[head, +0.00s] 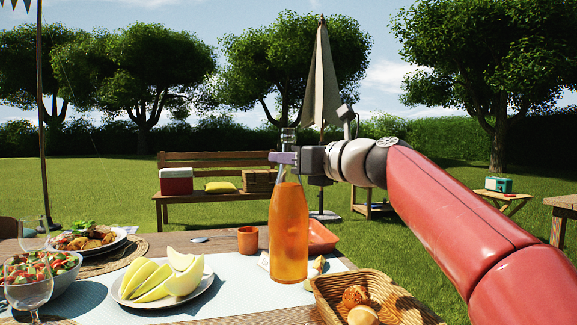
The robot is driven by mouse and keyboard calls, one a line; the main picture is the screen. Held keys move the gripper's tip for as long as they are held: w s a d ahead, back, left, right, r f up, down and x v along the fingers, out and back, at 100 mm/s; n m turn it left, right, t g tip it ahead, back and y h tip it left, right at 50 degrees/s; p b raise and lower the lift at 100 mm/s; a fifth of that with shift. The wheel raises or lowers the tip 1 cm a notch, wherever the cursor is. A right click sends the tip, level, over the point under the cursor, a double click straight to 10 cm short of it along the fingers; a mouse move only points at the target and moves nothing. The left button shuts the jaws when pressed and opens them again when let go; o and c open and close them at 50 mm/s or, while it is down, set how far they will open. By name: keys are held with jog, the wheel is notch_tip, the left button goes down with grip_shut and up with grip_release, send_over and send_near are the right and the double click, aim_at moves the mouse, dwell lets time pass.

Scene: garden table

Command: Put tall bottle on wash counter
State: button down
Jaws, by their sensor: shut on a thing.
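The tall bottle (289,230) is clear glass filled with orange liquid. It stands upright in the middle of the head view, over the pale runner of the garden table. My gripper (284,158) reaches in from the right and is shut on the bottle's neck, below the open mouth. I cannot tell whether the base touches the table. I cannot make out which surface is the wash counter; a wooden table (563,203) shows partly at the right edge.
Close around the bottle are an orange cup (248,240), a melon plate (206,284), an orange dish (321,236) and a bread basket (391,287). A salad bowl (73,273) and glass (30,283) stand left. A bench (213,159) and closed parasol (320,85) are behind, on open grass.

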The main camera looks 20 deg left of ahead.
notch_tip(320, 180, up, 12)
jog(key=p, duration=0.5)
jog(key=shift+f, duration=0.15)
jog(key=shift+s+r, duration=0.1)
jog(key=shift+r, duration=0.1)
dwell(0.5)
